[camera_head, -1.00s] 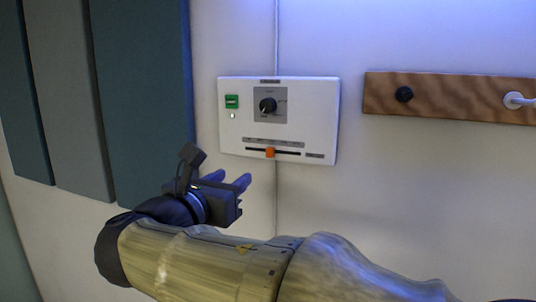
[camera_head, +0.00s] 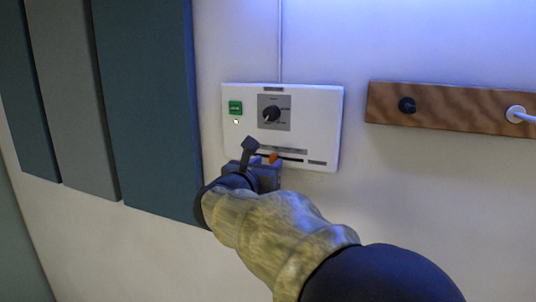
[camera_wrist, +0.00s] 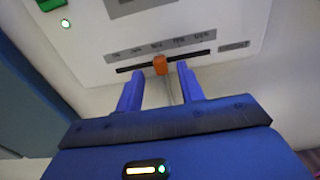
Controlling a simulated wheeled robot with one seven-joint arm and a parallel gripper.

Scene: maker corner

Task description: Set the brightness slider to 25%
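The white control panel (camera_head: 328,120) hangs on the wall, with a dark horizontal slider slot low on it. The orange slider knob (camera_wrist: 160,65) sits near the middle of the slot (camera_wrist: 200,54) in the wrist view, below a grey strip of percent marks (camera_wrist: 185,42). In the head view the knob (camera_head: 273,157) shows just above my gripper. My gripper (camera_wrist: 160,82) is open, its two blue fingers apart on either side of the knob and a little short of it. I see no contact. Part of the slot is hidden by my gripper in the head view.
Dark acoustic panels (camera_head: 150,100) stand on the wall at left. A wooden rail (camera_head: 455,104) with pegs is at right.

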